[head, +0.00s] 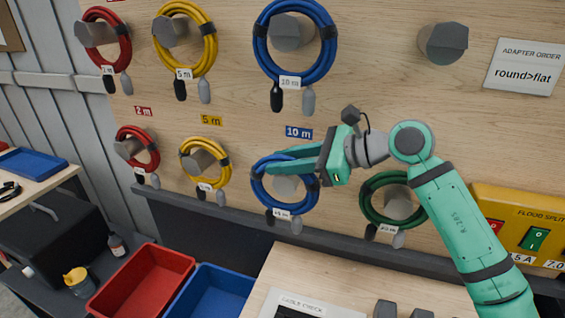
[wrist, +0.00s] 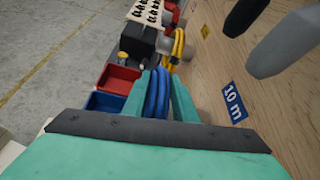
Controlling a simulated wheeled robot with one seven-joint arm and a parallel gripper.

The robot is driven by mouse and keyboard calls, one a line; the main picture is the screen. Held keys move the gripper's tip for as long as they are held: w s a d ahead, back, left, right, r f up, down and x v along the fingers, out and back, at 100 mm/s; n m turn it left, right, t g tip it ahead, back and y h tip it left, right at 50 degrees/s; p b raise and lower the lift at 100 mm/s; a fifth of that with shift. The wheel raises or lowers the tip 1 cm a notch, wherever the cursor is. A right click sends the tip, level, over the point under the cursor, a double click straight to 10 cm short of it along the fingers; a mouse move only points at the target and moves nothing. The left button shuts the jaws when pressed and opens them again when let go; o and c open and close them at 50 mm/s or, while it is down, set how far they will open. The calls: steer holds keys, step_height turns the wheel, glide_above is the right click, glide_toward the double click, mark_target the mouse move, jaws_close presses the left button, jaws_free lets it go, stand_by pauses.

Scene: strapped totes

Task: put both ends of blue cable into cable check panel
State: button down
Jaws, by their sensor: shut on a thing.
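A lower blue cable coil (head: 257,193) hangs around a grey hook (head: 288,186) under the blue 10 m label. Its two plug ends, one black and one grey, hang at the bottom. My gripper (head: 270,165) is shut on the top of this coil; in the wrist view the blue strands (wrist: 159,92) sit between the two green fingers. Another blue cable coil (head: 262,48) hangs on the hook above. The cable check panel (head: 305,304) lies on the bench at the bottom edge, mostly cut off; its sockets cannot be made out.
Red coils (head: 92,40), yellow coils (head: 160,45) and a green coil (head: 366,200) hang on neighbouring hooks. A ledge (head: 235,226) runs below them. A red tote (head: 140,280) and a blue tote (head: 212,292) stand lower left.

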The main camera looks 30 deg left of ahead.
steer(key=shift+w+a, duration=0.15)
steer(key=shift+w, duration=0.65)
steer(key=shift+w+a, duration=0.15)
steer(key=shift+w, duration=0.75)
steer(key=shift+a, duration=0.15)
steer(key=shift+w, duration=0.45)
steer(key=shift+w+a+f, duration=0.1)
steer(key=shift+w+a, duration=0.05)
steer(key=shift+w, duration=0.3)
